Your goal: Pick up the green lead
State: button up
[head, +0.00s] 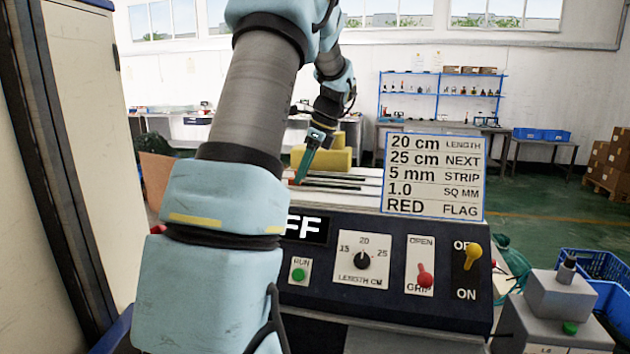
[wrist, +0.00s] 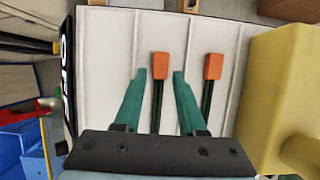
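Two thin dark leads with orange ends lie on the white ribbed bed of the machine. Both look very dark green, so I cannot tell for sure which is the green lead. In the wrist view, one lead (wrist: 157,105) runs between the two green fingers of my gripper (wrist: 159,76), with its orange end past the fingertips. The other lead (wrist: 208,93) lies to the right, outside the right finger. My gripper is open, with gaps on both sides of the lead between its fingers. In the head view, my gripper (head: 299,178) points down at the left end of the leads (head: 335,187).
A yellow block (wrist: 284,95) stands close to the right of my gripper. The control panel (head: 385,265) has a GRIP lever (head: 425,277) and an ON/OFF switch (head: 472,256). A sign (head: 434,175) stands at the bed's right. Blue crates (head: 600,265) lie further right.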

jog(key=shift+a+f, duration=0.15)
jog(key=shift+f, duration=0.15)
jog(key=shift+c, duration=0.2)
grip_shut()
